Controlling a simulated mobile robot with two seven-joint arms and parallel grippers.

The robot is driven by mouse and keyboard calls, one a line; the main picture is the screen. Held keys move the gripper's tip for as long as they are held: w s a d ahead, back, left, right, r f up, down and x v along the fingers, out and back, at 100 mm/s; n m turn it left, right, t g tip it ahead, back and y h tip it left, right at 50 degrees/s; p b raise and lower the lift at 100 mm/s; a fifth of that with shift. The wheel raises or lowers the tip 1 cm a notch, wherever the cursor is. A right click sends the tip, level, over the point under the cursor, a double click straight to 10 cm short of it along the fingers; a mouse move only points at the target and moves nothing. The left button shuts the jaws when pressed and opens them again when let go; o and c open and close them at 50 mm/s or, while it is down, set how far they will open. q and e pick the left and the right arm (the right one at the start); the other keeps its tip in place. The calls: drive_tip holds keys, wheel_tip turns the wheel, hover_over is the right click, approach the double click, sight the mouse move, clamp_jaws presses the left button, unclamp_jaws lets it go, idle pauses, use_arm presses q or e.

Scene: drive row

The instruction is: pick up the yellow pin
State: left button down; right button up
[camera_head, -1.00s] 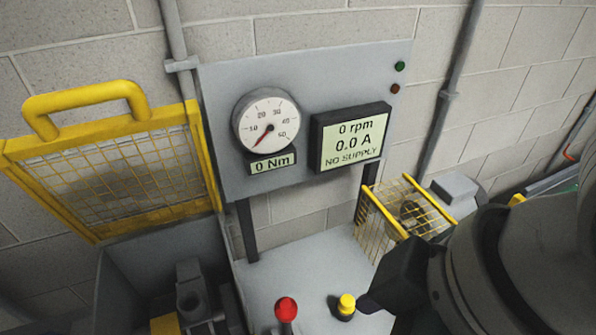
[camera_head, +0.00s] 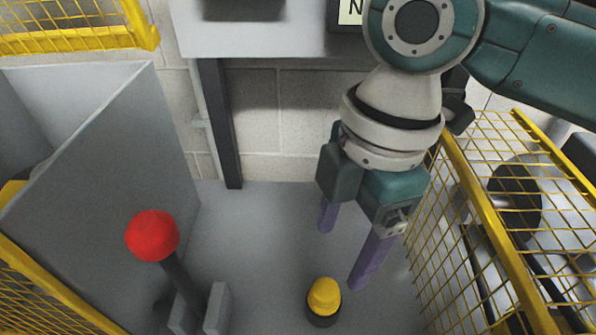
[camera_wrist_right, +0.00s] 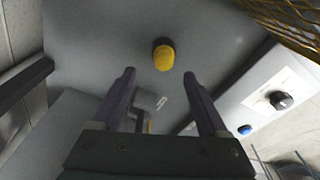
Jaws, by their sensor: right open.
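The yellow pin (camera_head: 324,297) stands upright in a dark collar on the grey bench top (camera_head: 250,240), low in the head view. My right gripper (camera_head: 341,252) hangs above and behind the pin, its two purple fingers spread apart with nothing between them. In the right wrist view the pin (camera_wrist_right: 164,56) shows beyond the open fingertips (camera_wrist_right: 158,82), roughly centred between them and apart from them. My left gripper is not in view.
A red-knobbed lever (camera_head: 152,236) stands left of the pin. A yellow mesh guard (camera_head: 480,215) is close on the right of my right gripper. A grey panel wall (camera_head: 110,190) rises at left. The bench between lever and pin is clear.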

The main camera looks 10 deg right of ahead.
sight(327, 288)
drive_tip(key=shift+s+a+f, duration=0.1)
drive_tip(key=shift+a+f, duration=0.1)
drive_tip(key=shift+f, duration=0.4)
drive_tip(key=shift+a+f, duration=0.15)
drive_tip(key=shift+f, duration=0.4)
drive_tip(key=f, duration=0.3)
drive_tip(key=f+b, duration=0.1)
drive_tip(key=shift+s+a+f, duration=0.25)
drive_tip(key=shift+s+a, duration=0.1)
drive_tip(key=shift+s, duration=0.05)
drive_tip(key=shift+f, duration=0.45)
clamp_jaws()
